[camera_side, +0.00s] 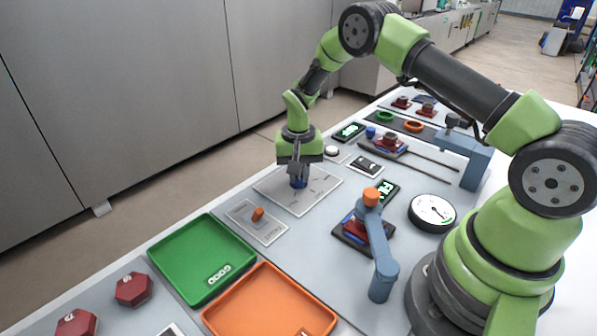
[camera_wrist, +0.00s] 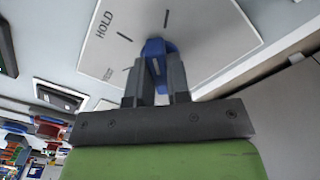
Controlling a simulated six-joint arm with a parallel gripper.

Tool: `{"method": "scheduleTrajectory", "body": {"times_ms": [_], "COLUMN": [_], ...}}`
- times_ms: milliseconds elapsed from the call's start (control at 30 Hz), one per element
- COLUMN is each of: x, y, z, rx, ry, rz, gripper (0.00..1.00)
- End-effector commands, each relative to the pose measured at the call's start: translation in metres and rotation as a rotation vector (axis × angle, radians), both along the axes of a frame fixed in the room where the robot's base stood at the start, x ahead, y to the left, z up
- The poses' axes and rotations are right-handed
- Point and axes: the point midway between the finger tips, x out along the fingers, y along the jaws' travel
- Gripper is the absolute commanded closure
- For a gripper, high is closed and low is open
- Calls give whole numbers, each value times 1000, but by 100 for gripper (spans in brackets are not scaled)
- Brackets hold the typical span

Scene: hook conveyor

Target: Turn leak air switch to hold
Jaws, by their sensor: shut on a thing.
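The leak air switch is a blue knob (camera_side: 299,183) on a pale plate (camera_side: 322,197) at the table's far edge. My gripper (camera_side: 298,174) points straight down over the plate and is shut on the knob. In the wrist view, the two dark fingers (camera_wrist: 156,82) clasp the blue knob (camera_wrist: 153,50) from both sides. The plate (camera_wrist: 200,30) shows the printed word HOLD at its upper left and several dark tick marks around the knob. The fingers hide much of the knob, so I cannot tell exactly which mark it points to.
A green tray (camera_side: 160,257) and orange tray (camera_side: 215,318) are nearer the camera. A blue clamp arm (camera_side: 378,240) and round gauge (camera_side: 432,212) stand to the right. Red hexagonal parts (camera_side: 133,289) lie lower left.

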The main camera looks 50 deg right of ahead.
Motion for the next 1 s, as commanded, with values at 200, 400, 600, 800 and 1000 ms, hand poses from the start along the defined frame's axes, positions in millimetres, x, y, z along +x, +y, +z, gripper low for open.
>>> {"method": "scheduleTrajectory", "body": {"times_ms": [200,400,600,800,1000], "x": [1,1,1,1,1], "y": [0,-1,-1,-1,-1], "z": [1,1,1,1,1], "rx": [-1,-1,-2,-2,-3], "ry": [-3,-4,-5,-5,-6], "rz": [206,389,543,654,716], "gripper": [100,100,100,100,100]}}
